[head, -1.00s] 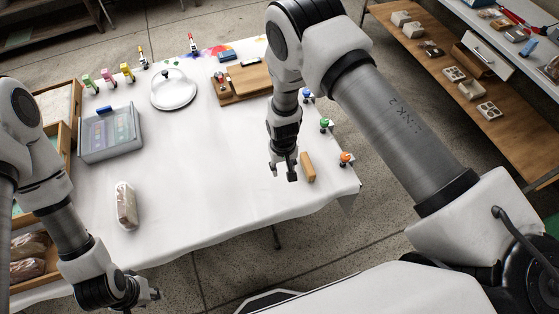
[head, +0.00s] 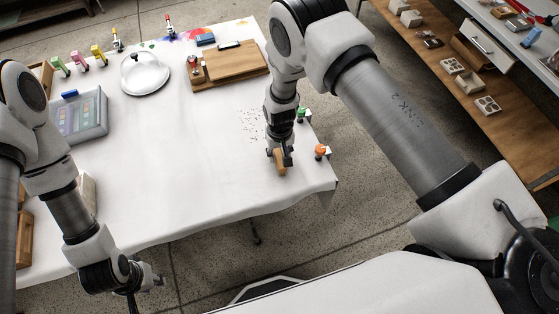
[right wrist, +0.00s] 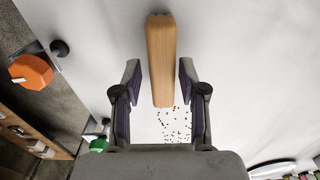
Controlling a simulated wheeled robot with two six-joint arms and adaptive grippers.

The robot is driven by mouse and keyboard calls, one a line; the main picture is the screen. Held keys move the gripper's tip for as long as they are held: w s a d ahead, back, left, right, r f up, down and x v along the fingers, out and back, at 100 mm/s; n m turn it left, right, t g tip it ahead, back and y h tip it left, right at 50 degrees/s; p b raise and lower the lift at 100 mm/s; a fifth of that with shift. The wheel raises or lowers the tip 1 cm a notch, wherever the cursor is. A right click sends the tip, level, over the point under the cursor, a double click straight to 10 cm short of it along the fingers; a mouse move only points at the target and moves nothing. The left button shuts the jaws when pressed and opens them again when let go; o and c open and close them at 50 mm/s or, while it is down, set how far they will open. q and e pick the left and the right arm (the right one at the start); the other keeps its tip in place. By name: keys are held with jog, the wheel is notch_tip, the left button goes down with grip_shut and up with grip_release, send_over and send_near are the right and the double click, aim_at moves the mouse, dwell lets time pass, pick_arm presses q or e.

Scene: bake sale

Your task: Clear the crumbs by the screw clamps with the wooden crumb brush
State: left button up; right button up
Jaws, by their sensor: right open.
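The wooden crumb brush (head: 280,168) lies on the white tablecloth near the table's right front corner. My right gripper (head: 280,156) is over it. In the right wrist view the brush (right wrist: 161,60) lies between the open fingers of the gripper (right wrist: 160,85), with a gap on both sides. Small reddish-brown crumbs (head: 252,122) are scattered behind the gripper; they also show past the brush end in the right wrist view (right wrist: 176,127). An orange screw clamp (head: 320,151) and a green one (head: 302,114) sit on the right table edge. My left gripper (head: 150,277) is at the front left, its jaws unclear.
A cutting board (head: 235,62), a domed cover (head: 145,75) and a lidded box (head: 80,118) stand further back on the table. The middle of the tablecloth (head: 170,160) is clear. A wooden shelf (head: 500,130) stands to the right, across a floor gap.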

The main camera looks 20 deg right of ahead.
aim_at(279, 156)
jog(key=shift+a+r, duration=0.15)
jog(key=shift+a, duration=0.05)
grip_shut()
jog(key=shift+s+r+p, duration=0.1)
jog(key=shift+r+p, duration=2.05)
jog(key=shift+r, duration=0.4)
jog(key=shift+f, duration=0.1)
